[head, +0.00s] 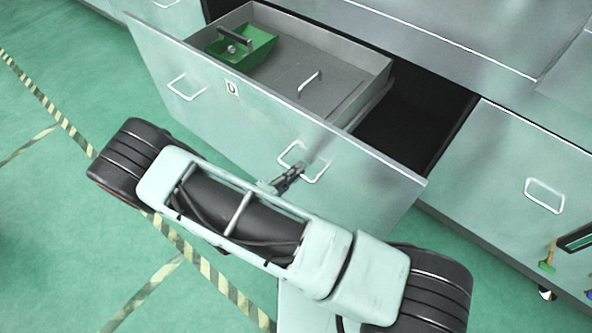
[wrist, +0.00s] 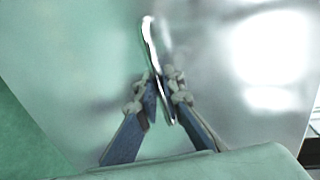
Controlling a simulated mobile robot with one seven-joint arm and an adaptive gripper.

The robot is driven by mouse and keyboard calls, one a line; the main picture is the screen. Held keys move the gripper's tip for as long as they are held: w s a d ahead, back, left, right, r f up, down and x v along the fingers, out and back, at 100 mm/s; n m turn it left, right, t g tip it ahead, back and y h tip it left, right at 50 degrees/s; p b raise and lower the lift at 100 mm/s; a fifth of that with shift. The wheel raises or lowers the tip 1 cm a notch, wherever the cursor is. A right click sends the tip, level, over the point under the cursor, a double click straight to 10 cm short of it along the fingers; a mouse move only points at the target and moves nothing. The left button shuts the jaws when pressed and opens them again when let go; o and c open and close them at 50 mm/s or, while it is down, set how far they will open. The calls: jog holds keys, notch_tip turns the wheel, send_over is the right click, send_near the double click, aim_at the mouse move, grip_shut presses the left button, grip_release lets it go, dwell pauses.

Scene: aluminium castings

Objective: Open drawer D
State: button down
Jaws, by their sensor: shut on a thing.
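Drawer D (head: 250,125) is pale green, with a "D" label (head: 232,87) on its front. It stands pulled out of the cabinet, with its inside showing from above in the head view. Its front has two wire handles, a left one (head: 182,91) and a right one (head: 318,176). My gripper (head: 294,172) is at the right handle, shut on it. In the wrist view the two fingers of my gripper (wrist: 161,88) close on the shiny handle bar (wrist: 150,38) from both sides. Part of the handle is hidden by the fingers.
Inside the drawer lie a green scoop-like tray (head: 258,52) with a dark handle and a grey panel with a wire handle (head: 309,83). A dark gap opens right of the drawer. A neighbouring front with a handle (head: 545,195) is at the right. Striped tape marks the green floor.

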jog(key=shift+s+a, duration=0.1)
jog(key=shift+a, duration=0.05)
dwell(0.3)
jog(key=c, duration=2)
grip_release()
jog(key=shift+c, duration=0.2)
jog(key=shift+s, duration=0.1)
jog(key=v, duration=1.2)
